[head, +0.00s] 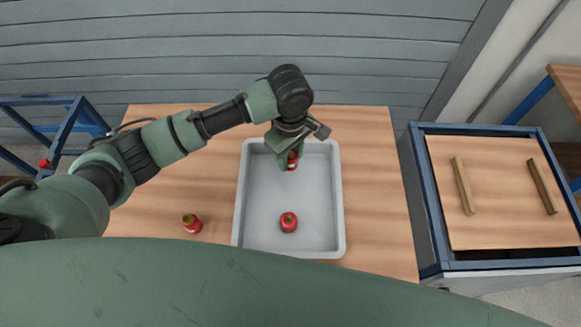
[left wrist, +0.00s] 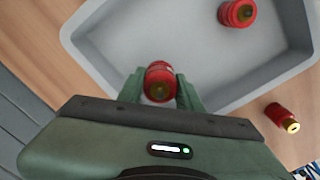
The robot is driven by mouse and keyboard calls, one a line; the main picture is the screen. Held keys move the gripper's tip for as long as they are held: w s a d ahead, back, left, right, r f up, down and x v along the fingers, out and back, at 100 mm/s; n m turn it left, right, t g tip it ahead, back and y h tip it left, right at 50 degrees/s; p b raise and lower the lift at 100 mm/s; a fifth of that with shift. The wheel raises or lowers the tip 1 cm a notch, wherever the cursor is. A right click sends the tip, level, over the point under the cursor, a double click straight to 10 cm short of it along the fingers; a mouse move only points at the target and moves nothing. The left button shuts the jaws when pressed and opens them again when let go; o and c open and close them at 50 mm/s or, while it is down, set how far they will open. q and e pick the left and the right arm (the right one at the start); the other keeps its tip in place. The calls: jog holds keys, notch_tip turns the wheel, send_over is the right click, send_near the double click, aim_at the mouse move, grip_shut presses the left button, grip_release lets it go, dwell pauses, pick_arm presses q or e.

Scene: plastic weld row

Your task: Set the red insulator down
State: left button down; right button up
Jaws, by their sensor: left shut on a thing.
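My left gripper (head: 291,152) is over the far half of a grey tray (head: 337,215) and is shut on a red insulator (head: 292,160). In the left wrist view the held red insulator (left wrist: 160,82) sits between the two green fingers, with its brass-coloured end facing the camera. Whether it touches the tray floor I cannot tell. A second red insulator (head: 289,222) stands in the near half of the tray; it also shows in the left wrist view (left wrist: 237,13). A third red insulator (head: 192,223) is on the table, left of the tray. My right gripper is not in view.
The wooden table (head: 378,180) is clear to the right of the tray. A blue-framed cart (head: 500,190) with two wooden bars on top stands at the right. A blue metal frame (head: 60,130) stands at the left, and a grey slatted wall (head: 200,50) is behind.

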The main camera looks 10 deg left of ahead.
aim_at(290, 177)
pick_arm(q)
jog(key=shift+f, duration=3.2)
jog(key=shift+f, duration=0.15)
jog(key=c, duration=0.9)
grip_release()
jog(key=shift+c, duration=0.2)
notch_tip(290, 177, up, 12)
jog(key=shift+r, duration=0.2)
